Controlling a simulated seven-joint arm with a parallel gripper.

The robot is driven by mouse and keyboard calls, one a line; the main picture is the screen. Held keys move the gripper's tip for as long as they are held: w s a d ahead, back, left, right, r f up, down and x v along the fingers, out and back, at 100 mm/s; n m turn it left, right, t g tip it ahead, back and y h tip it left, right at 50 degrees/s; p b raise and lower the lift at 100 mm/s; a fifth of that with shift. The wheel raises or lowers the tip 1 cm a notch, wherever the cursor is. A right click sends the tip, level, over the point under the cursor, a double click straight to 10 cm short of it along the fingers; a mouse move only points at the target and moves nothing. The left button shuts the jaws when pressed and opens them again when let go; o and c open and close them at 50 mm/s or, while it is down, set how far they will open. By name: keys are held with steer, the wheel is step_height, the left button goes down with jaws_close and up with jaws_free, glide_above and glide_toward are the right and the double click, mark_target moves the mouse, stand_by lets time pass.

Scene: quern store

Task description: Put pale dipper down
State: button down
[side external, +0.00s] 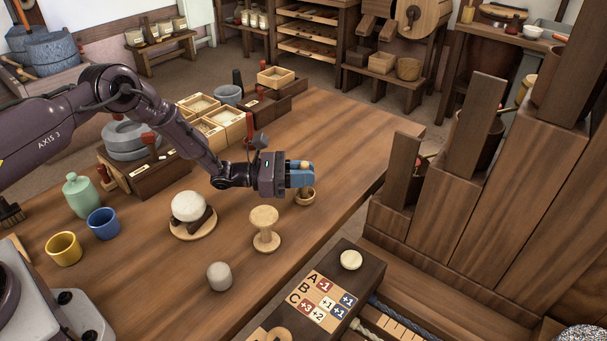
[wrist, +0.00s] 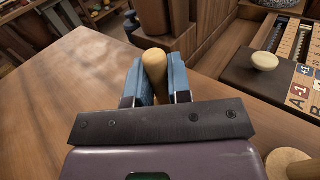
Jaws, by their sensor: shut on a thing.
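My gripper (side external: 302,177) has its blue fingers shut on the pale dipper (side external: 305,197). The dipper's small cup shows below the fingers, and its pale knobbed end shows above them. In the wrist view the rounded pale end of the dipper (wrist: 154,66) sits between the two blue fingers of my gripper (wrist: 155,82). The dipper looks roughly upright. Its cup is over the wooden table (side external: 330,135) or just on it; I cannot tell whether it touches. In the wrist view the cup is hidden.
A white ball (side external: 188,205) rests on a stand. A dark board (side external: 363,269) with lettered tiles lies along the edge. The table's far right is bare.

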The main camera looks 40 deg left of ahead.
steer(key=shift+f, duration=0.2)
steer(key=shift+f, duration=0.15)
steer(key=c, duration=1.1)
jaws_free()
steer(key=shift+o, duration=0.2)
